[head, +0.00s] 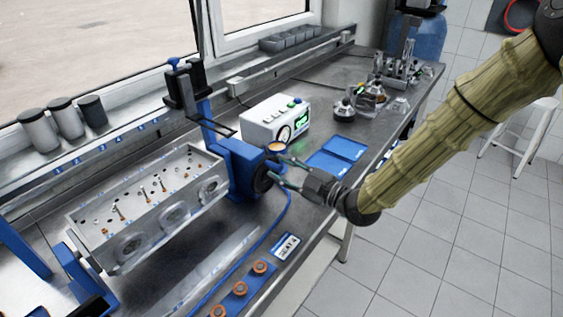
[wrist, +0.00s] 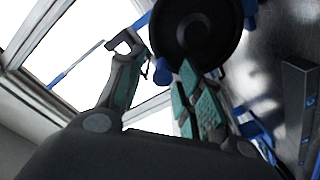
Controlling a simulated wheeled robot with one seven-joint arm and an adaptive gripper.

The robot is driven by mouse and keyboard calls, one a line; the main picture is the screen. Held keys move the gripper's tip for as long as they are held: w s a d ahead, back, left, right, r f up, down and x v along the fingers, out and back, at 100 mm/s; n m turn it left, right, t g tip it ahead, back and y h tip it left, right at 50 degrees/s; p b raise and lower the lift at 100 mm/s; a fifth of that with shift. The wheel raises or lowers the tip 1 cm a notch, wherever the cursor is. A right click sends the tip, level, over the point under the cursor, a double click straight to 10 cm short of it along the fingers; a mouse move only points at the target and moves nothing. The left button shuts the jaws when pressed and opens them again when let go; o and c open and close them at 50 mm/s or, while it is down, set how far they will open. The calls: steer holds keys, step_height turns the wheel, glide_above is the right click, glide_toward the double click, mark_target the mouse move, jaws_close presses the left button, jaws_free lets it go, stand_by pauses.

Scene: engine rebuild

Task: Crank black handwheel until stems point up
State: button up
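The black handwheel (head: 263,180) sits on the right side of the blue stand (head: 240,160). In the wrist view the handwheel (wrist: 197,35) is a dark round disc at the top. The stand carries a grey cylinder head (head: 150,215) with several thin stems (head: 163,186) on its upper face, pointing roughly upward with some tilt. My gripper (head: 275,170) is beside the handwheel, fingers apart. In the wrist view my gripper (wrist: 156,55) has one finger overlapping the wheel's lower edge and the other left of it. I cannot tell whether they touch.
A white control box (head: 275,122) with a gauge and green display stands behind the stand. Blue trays (head: 335,155) lie right of it. A blue cable and a blue strip with orange-brown rings (head: 240,289) lie at the bench front. Grey canisters (head: 65,118) stand on the sill.

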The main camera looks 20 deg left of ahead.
mark_target(274, 164)
steer(key=x, duration=0.3)
steer(key=shift+s+a+f, duration=0.15)
steer(key=shift+a+f, duration=0.05)
steer(key=shift+a, duration=0.25)
steer(key=shift+d+r+p, duration=0.15)
steer(key=shift+d+p, duration=0.15)
steer(key=shift+d, duration=0.7)
steer(key=shift+a, duration=0.55)
steer(key=shift+c, duration=1.4)
steer(key=shift+a, duration=0.25)
steer(key=c, duration=0.4)
jaws_close()
steer(key=shift+d+f, duration=0.2)
